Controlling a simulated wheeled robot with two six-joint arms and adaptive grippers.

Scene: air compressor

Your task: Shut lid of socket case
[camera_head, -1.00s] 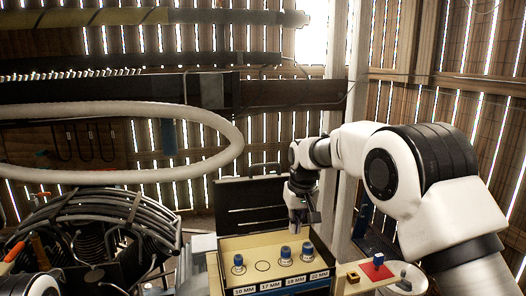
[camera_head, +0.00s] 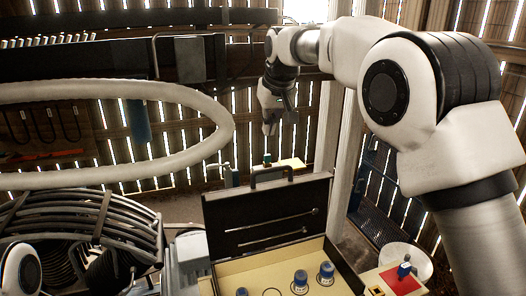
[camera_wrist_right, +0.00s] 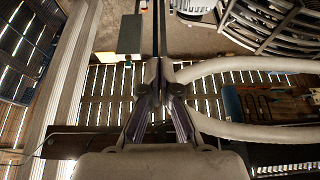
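The socket case has its black lid (camera_head: 265,212) standing open, leaning back, with a handle (camera_head: 270,172) on its upper edge. The cream tray (camera_head: 265,268) in front holds blue-topped sockets, such as one at its right (camera_head: 327,272); its front edge is cut off by the picture. My right gripper (camera_head: 270,130) is raised above and beyond the lid, pointing down, apart from it. In the right wrist view its fingers (camera_wrist_right: 163,72) are together with nothing seen between them. My left gripper is out of view; only part of my left arm shows at lower left.
A large white hose loop (camera_head: 120,90) hangs at left, above a coil of dark hoses (camera_head: 85,225). A red block (camera_head: 400,280) with a blue piece stands right of the case. A small table (camera_head: 290,163) is behind the lid.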

